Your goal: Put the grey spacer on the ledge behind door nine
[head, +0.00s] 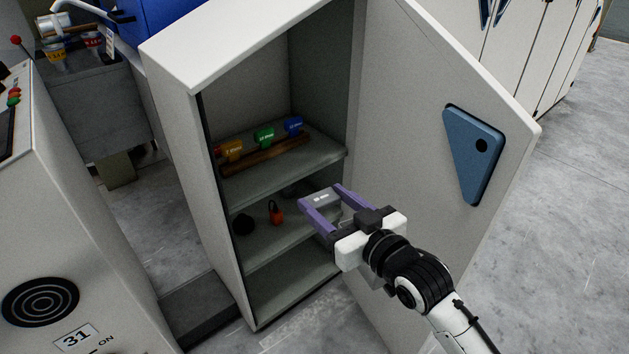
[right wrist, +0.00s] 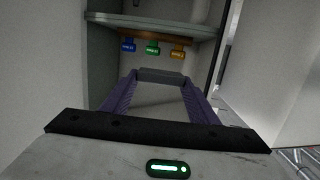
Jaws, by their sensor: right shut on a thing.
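My right gripper (head: 322,195), with purple fingers, is shut on a grey block, the grey spacer (head: 327,201). It holds the spacer at the front opening of a white cabinet, near the middle shelf. In the right wrist view the spacer (right wrist: 160,77) sits between the two fingers. The cabinet door (head: 415,110) stands wide open to the right; no number nine is readable on it. Inside are an upper shelf (head: 315,160) and a middle shelf (head: 265,250). I cannot tell which one is the ledge. My left gripper is out of view.
A red-orange padlock-like item (head: 276,213) and a dark round item (head: 243,224) are on the middle shelf. A machine marked 31 (head: 76,338) stands left.

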